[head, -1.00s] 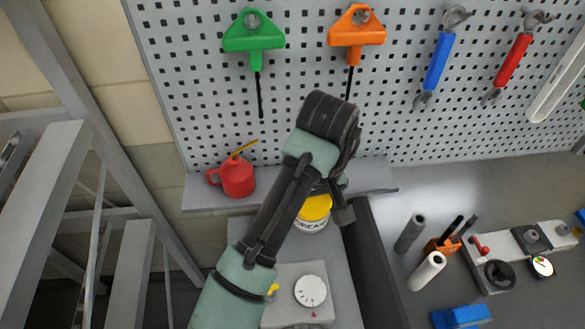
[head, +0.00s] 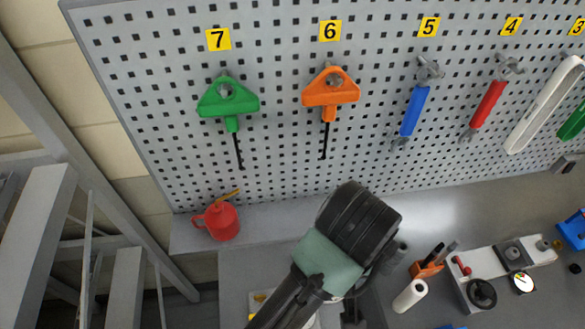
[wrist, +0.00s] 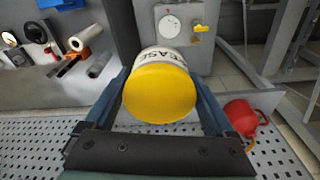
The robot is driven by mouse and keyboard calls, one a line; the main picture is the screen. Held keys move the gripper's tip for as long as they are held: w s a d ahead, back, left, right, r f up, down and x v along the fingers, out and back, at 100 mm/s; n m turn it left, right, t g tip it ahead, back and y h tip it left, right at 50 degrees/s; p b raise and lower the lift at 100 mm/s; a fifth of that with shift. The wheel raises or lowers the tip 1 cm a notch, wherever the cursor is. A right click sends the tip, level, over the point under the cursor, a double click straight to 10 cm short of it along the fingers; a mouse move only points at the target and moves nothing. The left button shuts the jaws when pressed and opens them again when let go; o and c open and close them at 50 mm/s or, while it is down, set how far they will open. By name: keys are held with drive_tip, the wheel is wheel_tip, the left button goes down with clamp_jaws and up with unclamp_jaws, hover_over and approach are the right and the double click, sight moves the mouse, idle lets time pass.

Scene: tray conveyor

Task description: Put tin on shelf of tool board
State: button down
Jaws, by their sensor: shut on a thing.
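The tin (wrist: 160,92) has a yellow lid and a white label with dark letters. It fills the middle of the wrist view, between the two blue fingers of my gripper (wrist: 161,78), which is shut on it. In the head view my arm hides most or all of the tin. The tool board (head: 270,150) is a grey perforated panel. Its shelf (head: 280,229) is a grey ledge along the bottom edge, partly covered by my arm. I cannot tell whether the tin touches the shelf.
A red oil can (head: 221,220) stands on the shelf's left part; it also shows in the wrist view (wrist: 241,116). Green (head: 228,100) and orange (head: 331,92) handled tools hang above. A white roll (head: 410,296) lies at the right. The shelf between oil can and arm is clear.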

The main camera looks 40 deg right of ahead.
drive_tip(key=b, duration=0.4)
approach(306, 215)
drive_tip(key=shift+w+d+f+b, duration=0.1)
drive_tip(key=shift+d+f+b, duration=0.05)
drive_tip(key=shift+f+b, duration=0.3)
drive_tip(key=shift+w+d+f+b, duration=0.1)
drive_tip(key=shift+d+f+b, duration=0.05)
drive_tip(key=shift+f+b, duration=0.2)
drive_tip(key=shift+a+f+b, duration=0.1)
drive_tip(key=shift+f+b, duration=0.95)
drive_tip(key=shift+f, duration=0.85)
drive_tip(key=shift+w+r+p, duration=0.1)
drive_tip(key=shift+w+p, duration=0.05)
drive_tip(key=shift+p, duration=0.65)
drive_tip(key=shift+f, duration=0.35)
drive_tip(key=shift+f, duration=0.15)
unclamp_jaws()
